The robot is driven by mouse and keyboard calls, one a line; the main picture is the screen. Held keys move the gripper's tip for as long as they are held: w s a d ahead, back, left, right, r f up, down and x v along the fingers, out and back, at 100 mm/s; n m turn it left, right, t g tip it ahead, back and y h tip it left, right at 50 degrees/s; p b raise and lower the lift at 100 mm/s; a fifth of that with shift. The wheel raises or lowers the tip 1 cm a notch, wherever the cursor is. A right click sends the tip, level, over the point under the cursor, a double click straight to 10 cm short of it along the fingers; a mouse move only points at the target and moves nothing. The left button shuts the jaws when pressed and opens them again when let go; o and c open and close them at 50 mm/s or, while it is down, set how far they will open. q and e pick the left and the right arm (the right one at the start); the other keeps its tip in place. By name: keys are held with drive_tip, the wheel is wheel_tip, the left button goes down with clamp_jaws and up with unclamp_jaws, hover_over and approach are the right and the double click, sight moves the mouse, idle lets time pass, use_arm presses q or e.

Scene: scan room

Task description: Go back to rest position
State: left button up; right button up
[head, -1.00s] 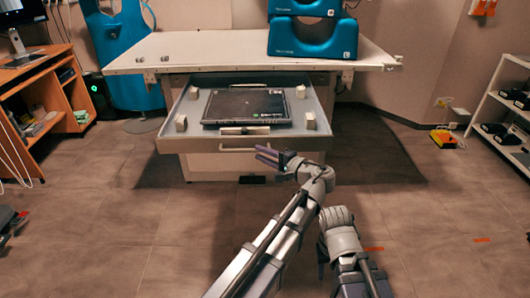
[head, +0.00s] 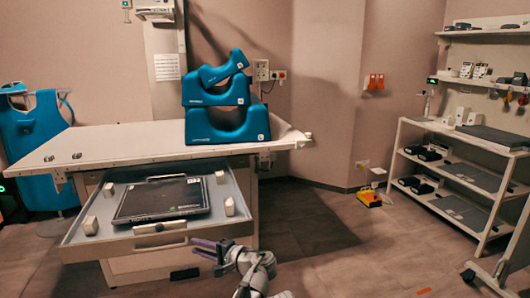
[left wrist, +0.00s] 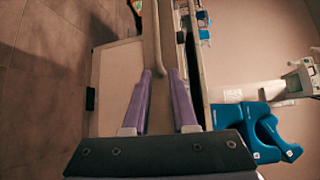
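The drawer's handle (left wrist: 160,45) shows beyond the fingertips there; I see no clear contact.
The open drawer (head: 80,238) holds a dark flat panel (head: 162,198) and several small white blocks. Blue cushions (head: 226,125) stand on the white table (head: 120,143). Shelves (head: 447,203) stand at right. A yellow-red device (head: 369,198) lies on the floor.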

use_arm(q)
drive_tip(key=s+a+f+n+g+h, duration=0.3)
drive_tip(key=s+f+n+g+h, duration=0.25)
drive_tip(key=s+f+h, duration=0.8)
drive_tip(key=s+d+f+m+g, duration=0.1)
drive_tip(key=s+d+f, duration=0.1)
drive_tip(key=s+d, duration=0.45)
drive_tip(key=s+d+f+m+g, duration=0.1)
drive_tip(key=s+d+f, duration=0.25)
drive_tip(key=d, duration=0.65)
wheel_tip(320, 180, up, 31)
drive_tip(key=p, duration=3)
